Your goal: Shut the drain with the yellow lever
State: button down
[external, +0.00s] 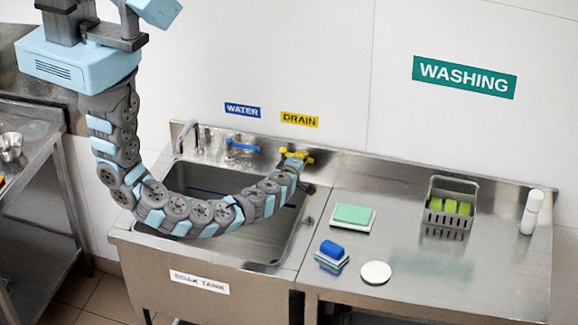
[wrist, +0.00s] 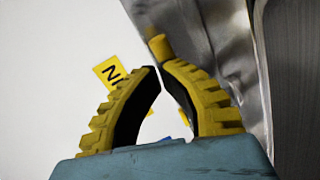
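My gripper (external: 296,158) is at the back edge of the sink, right below the yellow DRAIN label (external: 300,119). In the wrist view, the two black-and-yellow fingers of my gripper (wrist: 159,67) curve in until their tips nearly meet, with no object seen held between them. A yellow lever end (wrist: 160,46) shows just beyond the fingertips, close to the right one. I cannot tell if they touch. In the external view, the yellow lever and the yellow fingers overlap and are hard to tell apart.
The blue water lever (external: 242,145) and a faucet (external: 188,135) stand left along the sink's back. My arm crosses the sink basin. On the right counter are a green sponge (external: 354,214), a blue sponge (external: 332,249), a white disc (external: 376,273), a grey basket (external: 436,218) and a white bottle (external: 532,212).

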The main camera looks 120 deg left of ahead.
jog(key=shift+w+d+r, duration=0.1)
jog(key=shift+d+r, duration=0.15)
jog(key=shift+d, duration=0.35)
jog(key=w+d+r, duration=0.2)
jog(key=w+d, duration=0.6)
jog(key=shift+d+r, duration=0.15)
jog(key=shift+d, duration=0.15)
dwell(0.3)
